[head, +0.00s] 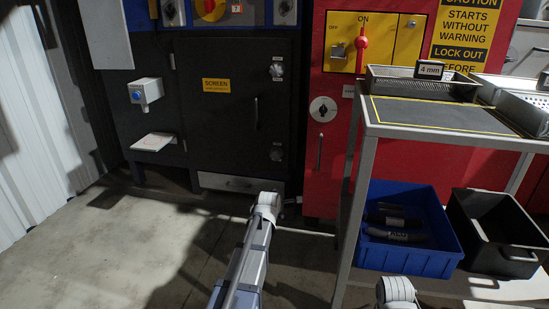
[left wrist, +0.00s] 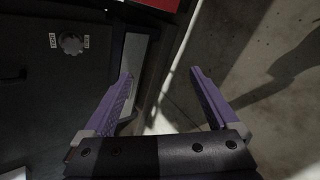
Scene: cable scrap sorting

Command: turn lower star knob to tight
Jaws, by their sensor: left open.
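The lower star knob (head: 276,153) is a small grey knob on the right edge of the dark screen cabinet door (head: 216,130). A similar upper star knob (head: 277,71) sits above it. My right gripper is not seen.
A red cabinet (head: 330,185) with a lever and a round dial stands right of the door. A grey table (head: 440,118) with trays stands at right, above a blue bin (head: 400,262) and a black bin (head: 505,260). The concrete floor at left is clear.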

